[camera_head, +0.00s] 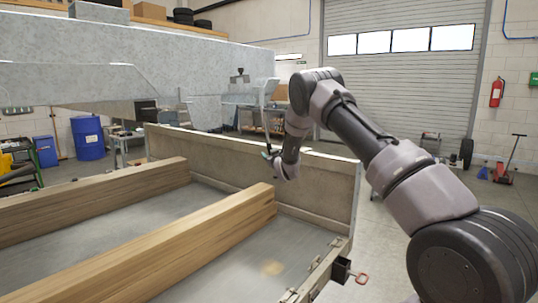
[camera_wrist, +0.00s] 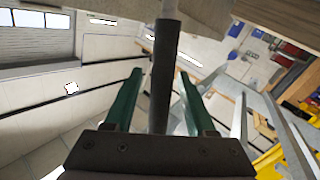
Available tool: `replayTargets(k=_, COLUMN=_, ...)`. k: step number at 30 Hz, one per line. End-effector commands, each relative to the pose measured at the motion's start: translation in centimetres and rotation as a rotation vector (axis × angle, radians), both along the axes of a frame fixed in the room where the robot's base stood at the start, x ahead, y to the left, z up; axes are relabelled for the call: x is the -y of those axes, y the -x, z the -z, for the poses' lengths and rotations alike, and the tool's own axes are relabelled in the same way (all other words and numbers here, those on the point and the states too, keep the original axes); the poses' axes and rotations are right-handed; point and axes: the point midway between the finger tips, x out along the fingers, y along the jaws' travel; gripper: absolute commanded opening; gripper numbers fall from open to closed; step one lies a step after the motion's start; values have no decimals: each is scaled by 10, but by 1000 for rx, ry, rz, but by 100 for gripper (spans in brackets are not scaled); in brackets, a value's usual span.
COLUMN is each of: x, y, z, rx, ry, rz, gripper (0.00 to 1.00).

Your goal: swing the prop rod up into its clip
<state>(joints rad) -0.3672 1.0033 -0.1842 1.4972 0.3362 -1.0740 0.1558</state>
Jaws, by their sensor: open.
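The prop rod (camera_wrist: 163,75) is a dark grey bar that runs up the middle of the wrist view. My gripper (camera_wrist: 160,74) is open, with one green finger on each side of the rod and visible gaps between. In the head view, my gripper (camera_head: 268,153) is small and partly hidden by my wrist, above the trailer's far side board. A thin upright bar (camera_head: 266,122), apparently the rod, rises from it toward the grey raised panel. A small dark fitting (camera_head: 240,77) sits near that panel's end; I cannot tell if it is the clip.
The trailer bed holds two long timber beams (camera_head: 190,245). A wooden side board (camera_head: 315,182) stands behind them. The large grey metal panel (camera_head: 130,50) hangs over the left. A red-handled latch (camera_head: 361,278) sticks out at the near corner.

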Motion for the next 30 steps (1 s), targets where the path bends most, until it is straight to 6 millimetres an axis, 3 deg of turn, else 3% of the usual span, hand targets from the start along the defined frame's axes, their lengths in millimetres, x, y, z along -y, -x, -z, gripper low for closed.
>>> replayTargets(k=12, x=-3, y=-9, z=0, rx=0, ry=0, rz=-1, gripper=56)
replayTargets(k=16, x=-3, y=-9, z=0, rx=0, ry=0, rz=-1, gripper=6)
replayTargets(k=17, x=-3, y=-9, z=0, rx=0, ry=0, rz=-1, gripper=0)
replayTargets(k=30, x=-3, y=-9, z=0, rx=-1, ry=0, rz=-1, gripper=0)
